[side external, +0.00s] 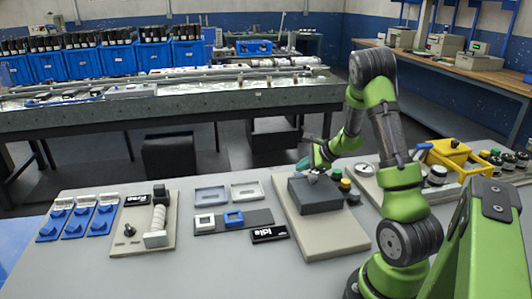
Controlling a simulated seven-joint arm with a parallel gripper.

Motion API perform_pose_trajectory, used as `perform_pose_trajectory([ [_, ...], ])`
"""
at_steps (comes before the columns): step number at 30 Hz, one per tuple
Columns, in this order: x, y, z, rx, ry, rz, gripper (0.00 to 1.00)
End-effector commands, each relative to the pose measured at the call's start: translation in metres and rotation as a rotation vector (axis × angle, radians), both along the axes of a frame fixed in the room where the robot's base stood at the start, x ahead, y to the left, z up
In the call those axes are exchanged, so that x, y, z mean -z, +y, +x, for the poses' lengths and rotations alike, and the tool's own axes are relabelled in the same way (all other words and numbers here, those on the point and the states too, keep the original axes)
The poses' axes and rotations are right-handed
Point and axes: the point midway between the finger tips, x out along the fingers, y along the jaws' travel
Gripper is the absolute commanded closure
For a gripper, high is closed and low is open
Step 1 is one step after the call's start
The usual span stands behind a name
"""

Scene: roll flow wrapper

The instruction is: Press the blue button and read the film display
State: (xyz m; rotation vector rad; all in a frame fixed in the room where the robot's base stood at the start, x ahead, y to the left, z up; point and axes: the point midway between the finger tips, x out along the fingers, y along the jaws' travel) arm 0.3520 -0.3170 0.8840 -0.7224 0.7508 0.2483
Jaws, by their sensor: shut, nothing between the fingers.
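My green arm reaches over the table, and my gripper (313,170) is small in view, shut and empty, above or at the back edge of a dark grey box (316,196) on a beige base plate (325,239). I cannot tell whether it touches anything. A short row of buttons stands along the box's right side, with a yellow one (345,184) clear to see. No blue button is clearly visible; my gripper may hide part of the row. A black display (268,234) at the plate's left reads "idle". Another black display (139,199) stands further left, its text hard to read.
A roll unit (157,230) stands on a beige plate at left, beside several blue-and-white holders (77,219). A yellow fixture (448,156) stands right of my arm. The front table is clear.

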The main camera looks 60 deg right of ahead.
Motion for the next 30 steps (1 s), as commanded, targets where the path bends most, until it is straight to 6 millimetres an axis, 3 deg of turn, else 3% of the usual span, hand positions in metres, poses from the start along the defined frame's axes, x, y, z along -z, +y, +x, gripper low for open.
perform_pose_trajectory([
  [30,0.014,0.001,0.0,-0.001,0.002,0.002,1.0],
])
